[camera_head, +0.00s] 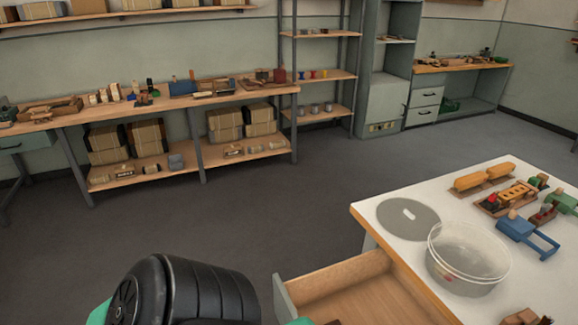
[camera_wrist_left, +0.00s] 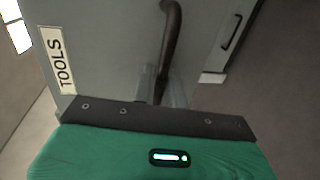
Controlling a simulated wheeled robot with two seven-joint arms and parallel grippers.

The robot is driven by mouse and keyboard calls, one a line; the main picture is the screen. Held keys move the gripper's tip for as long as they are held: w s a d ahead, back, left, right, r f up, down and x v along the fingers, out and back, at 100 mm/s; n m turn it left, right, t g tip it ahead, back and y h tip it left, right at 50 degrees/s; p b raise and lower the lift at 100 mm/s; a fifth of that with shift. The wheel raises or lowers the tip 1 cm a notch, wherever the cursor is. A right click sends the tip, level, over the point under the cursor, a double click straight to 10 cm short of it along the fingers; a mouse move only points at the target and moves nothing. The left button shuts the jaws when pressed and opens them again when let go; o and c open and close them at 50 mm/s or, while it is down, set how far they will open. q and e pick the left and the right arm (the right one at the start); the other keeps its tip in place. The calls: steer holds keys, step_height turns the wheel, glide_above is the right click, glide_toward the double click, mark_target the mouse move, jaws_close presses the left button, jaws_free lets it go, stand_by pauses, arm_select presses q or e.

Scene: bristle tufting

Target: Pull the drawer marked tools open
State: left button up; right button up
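In the left wrist view a grey drawer front (camera_wrist_left: 110,60) carries a white label reading TOOLS (camera_wrist_left: 57,60). Its dark, curved bar handle (camera_wrist_left: 172,35) runs down between the fingers of my left gripper (camera_wrist_left: 163,88), which looks closed around it. Part of the handle is hidden by the gripper. In the head view a wooden drawer (camera_head: 345,282) stands pulled out from the left side of the white table, its inside bare where visible. Its label does not show there. My black left arm is at the bottom. My right gripper is not seen.
The white table (camera_head: 385,250) holds a clear round bin (camera_head: 468,262), a grey disc (camera_head: 408,218), a blue holder (camera_head: 520,232) and brushes. Another drawer handle (camera_wrist_left: 238,25) shows in the wrist view. Open floor (camera_head: 240,220) lies left of the table, before a workbench (camera_head: 60,118).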

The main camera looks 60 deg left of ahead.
arm_select(q)
steer(key=shift+o, duration=1.1)
